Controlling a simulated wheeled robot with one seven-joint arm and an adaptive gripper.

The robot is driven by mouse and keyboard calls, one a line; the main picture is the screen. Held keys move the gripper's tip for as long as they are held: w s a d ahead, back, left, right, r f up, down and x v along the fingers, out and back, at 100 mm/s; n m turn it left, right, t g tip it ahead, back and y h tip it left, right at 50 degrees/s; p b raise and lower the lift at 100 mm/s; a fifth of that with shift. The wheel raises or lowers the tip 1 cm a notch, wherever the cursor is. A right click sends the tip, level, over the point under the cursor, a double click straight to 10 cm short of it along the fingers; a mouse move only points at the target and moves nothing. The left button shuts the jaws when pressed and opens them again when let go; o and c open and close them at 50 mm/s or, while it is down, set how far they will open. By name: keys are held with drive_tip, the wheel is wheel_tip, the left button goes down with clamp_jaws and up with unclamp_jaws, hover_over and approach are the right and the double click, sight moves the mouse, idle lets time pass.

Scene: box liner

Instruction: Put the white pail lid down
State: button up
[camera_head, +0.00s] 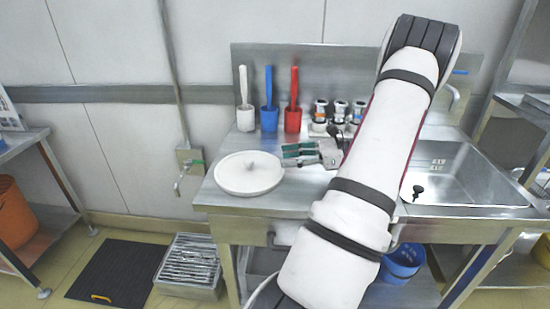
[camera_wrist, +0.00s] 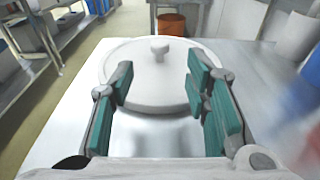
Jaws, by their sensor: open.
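The white pail lid (camera_head: 232,182) is a round disc with a small knob on top. It lies flat on the left end of the steel counter. It also shows in the wrist view (camera_wrist: 140,73), straight ahead with its knob (camera_wrist: 160,48) upward. My gripper (camera_head: 288,155) is at the right of the lid in the head view, with its green-padded fingers pointing toward it. In the wrist view my gripper (camera_wrist: 158,85) is open, with nothing held between the fingers. The fingertips appear over the lid's near edge; I cannot tell whether they touch it.
White (camera_head: 245,118), blue (camera_head: 269,119) and red (camera_head: 293,120) holders with handles stand along the counter's back. Several small jars (camera_head: 339,112) stand right of them. A sink (camera_head: 465,172) is at the right. A black mat (camera_head: 116,272) and a grated box (camera_head: 189,262) lie on the floor.

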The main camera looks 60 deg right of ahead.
drive_tip(key=shift+s+d+r, duration=0.1)
drive_tip(key=shift+s+d, duration=0.1)
drive_tip(key=shift+s, duration=0.35)
drive_tip(key=w+a+n, duration=0.1)
drive_tip(key=w+a+r+n+g+y, duration=0.1)
drive_tip(key=w+a, duration=0.1)
drive_tip(key=w+a+r+n+g, duration=0.1)
drive_tip(key=a, duration=0.1)
drive_tip(key=shift+w+r+y, duration=0.2)
drive_tip(key=shift+w+y, duration=0.05)
drive_tip(key=shift+y, duration=0.15)
drive_tip(key=w+a+r+n+g, duration=0.3)
drive_tip(key=a+n+g, duration=0.2)
drive_tip(key=a, duration=0.6)
drive_tip(key=w+a+r+n+g, duration=0.3)
drive_tip(key=a+n+g, duration=0.25)
drive_tip(key=a, duration=0.45)
drive_tip(key=s+a+r+n+h, duration=0.3)
drive_tip(key=s+a+n+h, duration=0.4)
drive_tip(key=s+a+n, duration=0.6)
drive_tip(key=a+n, duration=0.3)
drive_tip(key=n, duration=0.2)
drive_tip(key=shift+s+a+h, duration=0.15)
drive_tip(key=shift+a+h, duration=0.25)
